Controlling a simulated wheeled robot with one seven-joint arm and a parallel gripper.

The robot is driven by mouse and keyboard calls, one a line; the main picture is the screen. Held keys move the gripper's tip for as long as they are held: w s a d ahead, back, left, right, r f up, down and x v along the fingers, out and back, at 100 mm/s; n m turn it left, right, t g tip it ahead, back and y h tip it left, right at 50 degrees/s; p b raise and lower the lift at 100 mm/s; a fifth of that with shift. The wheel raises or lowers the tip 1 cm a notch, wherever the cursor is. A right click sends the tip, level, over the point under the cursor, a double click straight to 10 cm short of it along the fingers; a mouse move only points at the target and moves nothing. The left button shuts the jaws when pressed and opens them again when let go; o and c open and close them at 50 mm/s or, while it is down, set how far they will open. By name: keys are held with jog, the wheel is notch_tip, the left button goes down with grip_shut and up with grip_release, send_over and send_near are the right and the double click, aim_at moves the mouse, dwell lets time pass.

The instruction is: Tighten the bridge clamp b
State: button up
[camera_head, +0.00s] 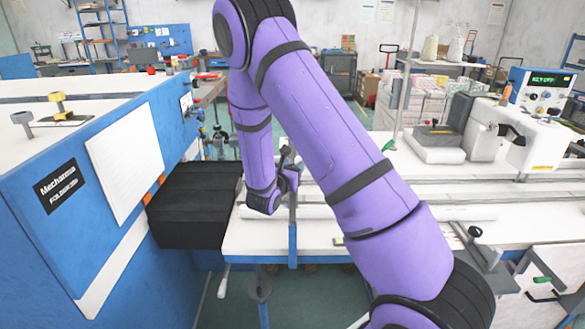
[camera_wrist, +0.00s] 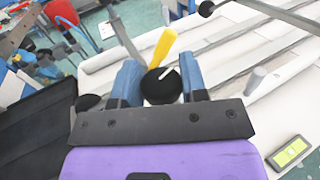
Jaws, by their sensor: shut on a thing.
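My gripper (camera_wrist: 160,75) shows two blue fingers in the wrist view, closed on either side of a round black knob (camera_wrist: 161,90) with a pale mark on its top. I take this knob to be part of the bridge clamp b, but no label shows. A yellow handle (camera_wrist: 163,45) stands just beyond the knob. In the head view my gripper (camera_head: 287,166) is small and partly hidden by my purple arm. The knob cannot be made out there.
A blue machine housing (camera_head: 60,230) stands at left, with a black bellows-like block (camera_head: 190,215) beside it. Long rails cross the white table (camera_head: 270,240). A white sewing head (camera_head: 520,140) with a control box (camera_head: 540,90) is at right. A yellow-green device (camera_wrist: 290,152) lies at lower right.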

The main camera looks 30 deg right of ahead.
jog(key=m+g+h, duration=0.1)
jog(key=m+g, duration=0.1)
jog(key=g, duration=0.1)
jog(key=m+g+h, duration=0.1)
jog(key=m+g, duration=0.1)
jog(key=g, duration=0.1)
jog(key=shift+a+m+g, duration=0.1)
jog(key=shift+m+g, duration=0.2)
jog(key=m+g, duration=0.3)
jog(key=g, duration=0.2)
jog(key=m+g+y, duration=0.1)
jog(key=m+g, duration=0.2)
jog(key=g, duration=0.2)
jog(key=m+g+y, duration=0.5)
jog(key=g, duration=0.1)
jog(key=shift+f+m+g, duration=0.1)
jog(key=shift+m+g, duration=0.2)
jog(key=shift+m, duration=0.1)
jog(key=shift+m+g+y, duration=0.75)
jog(key=shift+m+y, duration=0.25)
jog(key=shift+y, duration=0.4)
jog(key=shift+m+g+y, duration=0.75)
jog(key=shift+m+y, duration=0.25)
jog(key=shift+y, duration=0.4)
jog(key=shift+m+g+y, duration=0.3)
jog(key=shift+m+y, duration=0.3)
jog(key=shift+y, duration=0.3)
jog(key=o, duration=0.9)
